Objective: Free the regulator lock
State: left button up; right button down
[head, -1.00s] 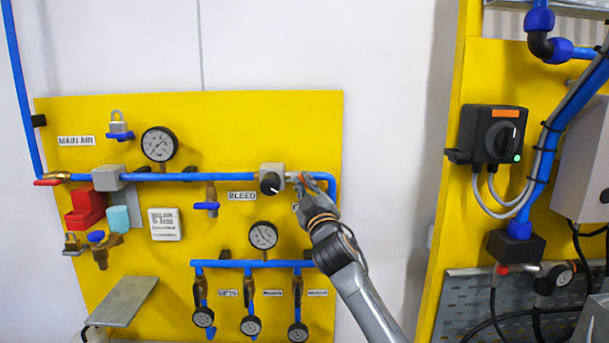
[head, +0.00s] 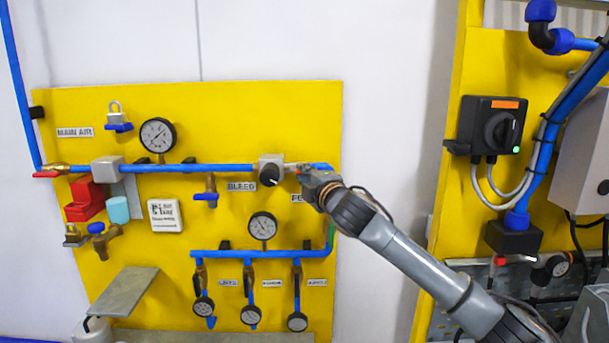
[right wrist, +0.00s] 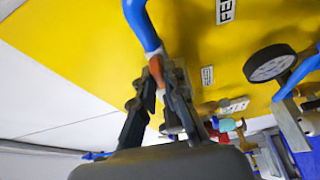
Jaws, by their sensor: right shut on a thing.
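The regulator is a grey block with a black knob (head: 270,174) on the blue air line of the yellow panel. In the right wrist view the fingers (right wrist: 160,78) close around an orange-brown fitting (right wrist: 156,68) under the blue pipe (right wrist: 140,25). The fingers hide most of this fitting in the head view. My left gripper is not in view.
A round gauge (head: 263,226) sits below the regulator, above several small valves with gauges. The BLEED valve (head: 207,190) is to the left. A grey shelf (head: 123,295) juts out at the lower left. A black rotary switch box (head: 491,126) is on the right panel.

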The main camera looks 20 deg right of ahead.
jog(key=shift+f+n, duration=0.1)
jog(key=shift+n, duration=0.4)
jog(key=c, duration=1.4)
grip_release()
jog(key=s+d, duration=0.1)
jog(key=s, duration=1.1)
jog(key=shift+g, duration=0.3)
